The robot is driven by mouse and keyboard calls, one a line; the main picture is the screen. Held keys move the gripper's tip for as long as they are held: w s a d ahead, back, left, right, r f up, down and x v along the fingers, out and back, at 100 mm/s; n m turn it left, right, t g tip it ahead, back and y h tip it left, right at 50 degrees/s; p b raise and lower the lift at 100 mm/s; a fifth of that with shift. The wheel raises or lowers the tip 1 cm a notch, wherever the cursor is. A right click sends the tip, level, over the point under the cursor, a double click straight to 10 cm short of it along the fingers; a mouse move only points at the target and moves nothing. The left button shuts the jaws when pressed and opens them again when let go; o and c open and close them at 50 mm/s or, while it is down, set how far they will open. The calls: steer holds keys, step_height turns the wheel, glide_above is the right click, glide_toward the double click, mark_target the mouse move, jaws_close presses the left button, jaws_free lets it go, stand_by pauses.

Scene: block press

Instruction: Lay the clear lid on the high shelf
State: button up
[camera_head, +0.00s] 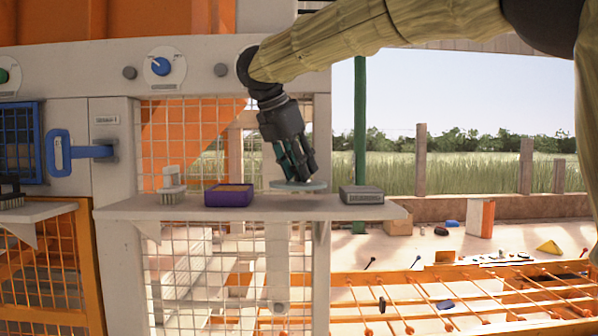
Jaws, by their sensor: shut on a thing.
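My gripper (296,170) points down over the high shelf (260,208), a pale ledge on the front of the machine. Its fingers are shut on the clear lid (314,186), a thin, pale, bluish disc held roughly flat. The lid is at the shelf's top surface or just above it; I cannot tell if it touches. It sits between a purple box and a grey block. The fingertips hide part of its far side.
On the shelf stand a small brush (172,186), a purple box (229,194) and a grey block (361,195). A blue handle (60,153) juts out at left. Orange rails (450,300) and scattered small items lie lower right.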

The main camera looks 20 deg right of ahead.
mark_target(297, 181)
steer(key=shift+w+d+f, duration=0.1)
steer(key=shift+w+f, duration=0.05)
steer(key=shift+w, duration=0.45)
steer(key=shift+w+f, duration=0.1)
steer(key=shift+w, duration=0.5)
steer(key=shift+w+d+r+p, duration=0.2)
steer(key=shift+w+d+p, duration=0.05)
steer(key=shift+p, duration=0.3)
steer(key=shift+w+f+p, duration=0.2)
steer(key=shift+f+p, duration=0.45)
steer(key=shift+f, duration=1.3)
steer(key=o, duration=1.1)
steer(key=shift+s, duration=0.1)
steer(key=shift+c, duration=0.2)
steer(key=shift+r, duration=0.1)
steer(key=b+v, duration=0.3)
steer(key=v, duration=0.9)
